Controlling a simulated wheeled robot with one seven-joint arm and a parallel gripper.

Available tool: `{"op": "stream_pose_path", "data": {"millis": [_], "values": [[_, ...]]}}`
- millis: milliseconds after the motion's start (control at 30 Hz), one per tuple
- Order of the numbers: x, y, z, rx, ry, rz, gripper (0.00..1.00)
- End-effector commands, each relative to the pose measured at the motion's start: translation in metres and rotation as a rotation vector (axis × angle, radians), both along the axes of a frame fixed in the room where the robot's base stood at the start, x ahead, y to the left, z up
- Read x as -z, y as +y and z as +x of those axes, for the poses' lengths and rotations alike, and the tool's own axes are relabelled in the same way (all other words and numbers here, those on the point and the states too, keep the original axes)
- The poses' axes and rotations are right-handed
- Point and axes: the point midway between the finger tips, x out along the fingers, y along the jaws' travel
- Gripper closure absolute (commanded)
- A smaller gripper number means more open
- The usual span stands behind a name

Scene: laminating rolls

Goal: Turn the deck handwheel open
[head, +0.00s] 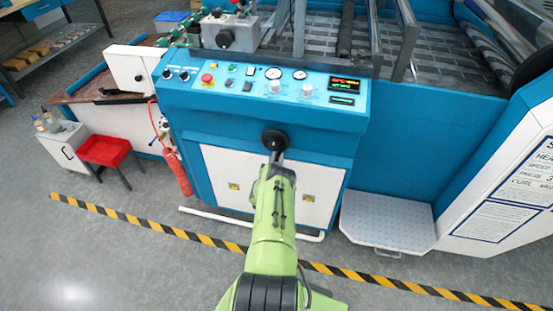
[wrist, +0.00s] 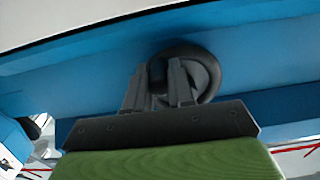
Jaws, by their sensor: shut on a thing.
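The deck handwheel (head: 274,137) is a small black wheel on the blue front face of the machine, just below the control panel. In the wrist view the handwheel (wrist: 207,68) is a thick dark ring against the blue face. My gripper (head: 277,157) reaches straight to it from the front. In the wrist view its two grey fingers (wrist: 158,82) are shut on the wheel's left part of the rim. The fingers hide some of the wheel, and its turn angle cannot be told.
The control panel (head: 265,86) with gauges, knobs and a red emergency button lies just above the wheel. White cabinet doors (head: 318,185) are below. Striped floor tape (head: 150,223) crosses in front.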

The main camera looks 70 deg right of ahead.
Motion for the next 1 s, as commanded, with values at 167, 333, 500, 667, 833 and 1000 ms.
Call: {"op": "stream_pose_path", "data": {"millis": [167,333,500,667,833,1000], "values": [[0.002,0.001,-0.001,0.0,0.004,0.004,1.0],[0.002,0.001,-0.001,0.0,0.003,0.005,1.0],[0.001,0.001,0.0,0.0,0.001,0.003,0.52],[0.001,0.0,0.0,0.0,0.001,0.002,0.52],[0.0,0.006,-0.001,0.0,0.001,0.004,0.52],[-0.002,0.042,-0.008,0.001,0.001,0.01,0.52]]}}
